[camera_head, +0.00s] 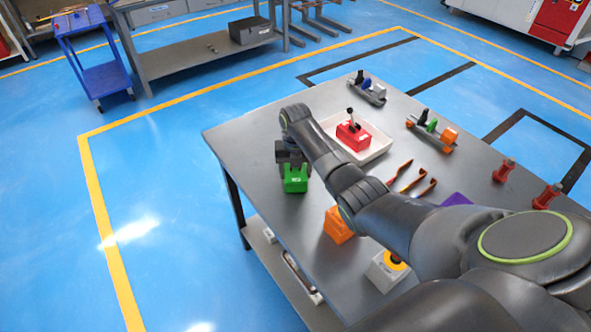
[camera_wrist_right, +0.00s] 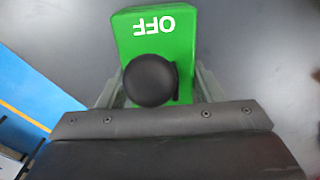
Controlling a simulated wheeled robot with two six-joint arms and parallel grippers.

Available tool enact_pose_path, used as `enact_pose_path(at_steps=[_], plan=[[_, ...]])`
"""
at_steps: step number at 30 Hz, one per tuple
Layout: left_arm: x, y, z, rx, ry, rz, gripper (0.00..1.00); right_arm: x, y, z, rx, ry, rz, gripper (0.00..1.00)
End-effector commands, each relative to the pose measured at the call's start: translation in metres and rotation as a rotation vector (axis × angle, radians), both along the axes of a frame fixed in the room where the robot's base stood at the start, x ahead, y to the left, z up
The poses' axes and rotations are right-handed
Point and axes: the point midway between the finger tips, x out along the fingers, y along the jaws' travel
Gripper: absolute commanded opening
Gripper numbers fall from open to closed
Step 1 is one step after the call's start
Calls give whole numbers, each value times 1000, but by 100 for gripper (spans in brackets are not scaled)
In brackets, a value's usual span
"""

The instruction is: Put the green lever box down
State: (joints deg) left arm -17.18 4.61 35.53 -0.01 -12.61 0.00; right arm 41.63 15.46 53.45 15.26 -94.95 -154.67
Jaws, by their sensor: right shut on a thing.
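The green lever box (camera_head: 295,180) is at the left part of the grey table (camera_head: 236,138), below my right gripper (camera_head: 292,165). In the right wrist view the green lever box (camera_wrist_right: 155,35) shows white "OFF" lettering and a round black knob (camera_wrist_right: 150,80). My right gripper (camera_wrist_right: 157,92) is shut on the green lever box, with a finger on each side. I cannot tell whether the box touches the tabletop. My left gripper is not in view.
A white tray (camera_head: 377,150) holds a red lever box (camera_head: 353,135). An orange box (camera_head: 338,224) and a grey box with an orange-yellow button (camera_head: 388,270) stand nearer the front. Tools (camera_head: 412,180) lie to the right. Bare tabletop surrounds the green box.

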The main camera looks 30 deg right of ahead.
Motion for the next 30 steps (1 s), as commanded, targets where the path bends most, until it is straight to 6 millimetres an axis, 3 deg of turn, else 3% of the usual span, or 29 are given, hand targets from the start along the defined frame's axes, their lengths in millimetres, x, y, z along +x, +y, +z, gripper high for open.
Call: enact_pose_path(at_steps=[5,6,11,23,30], plan=[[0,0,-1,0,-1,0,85,0,0,-2,0,-1,0,29],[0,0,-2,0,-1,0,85,0,0,-3,0,0,0,61],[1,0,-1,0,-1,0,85,0,0,-2,0,0,0,82],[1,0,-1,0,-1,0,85,0,0,5,0,-1,0,82],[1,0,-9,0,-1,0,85,1,-1,47,-2,-6,1,82]])
